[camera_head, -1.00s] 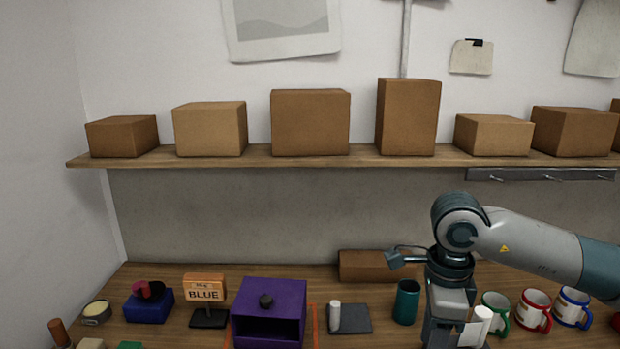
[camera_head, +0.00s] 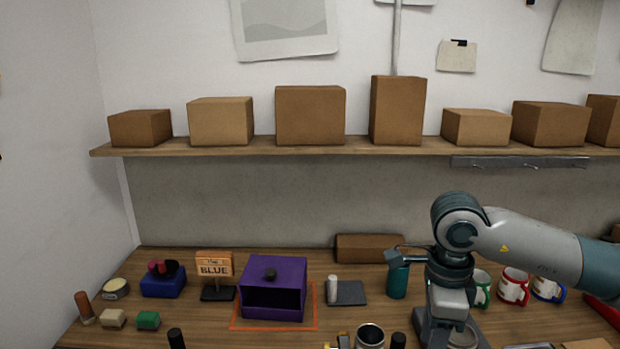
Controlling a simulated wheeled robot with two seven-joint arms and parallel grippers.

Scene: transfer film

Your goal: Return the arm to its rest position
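My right arm comes in from the right and bends down over the right part of the bench. Its gripper (camera_head: 448,332) points down near the front of the bench. Its fingertips are hard to make out at the lower edge, so I cannot tell if it is open or shut. My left gripper is not in view. A small white cylinder (camera_head: 332,289) stands on a dark grey pad (camera_head: 352,295). An open-fronted purple box (camera_head: 275,270) with a dark knob stands left of it, inside an orange outline on the bench.
A teal cup (camera_head: 397,282) and several mugs (camera_head: 513,285) stand around my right arm. A metal cup (camera_head: 369,337) is at the front edge. A shelf (camera_head: 300,146) with cardboard boxes runs above.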

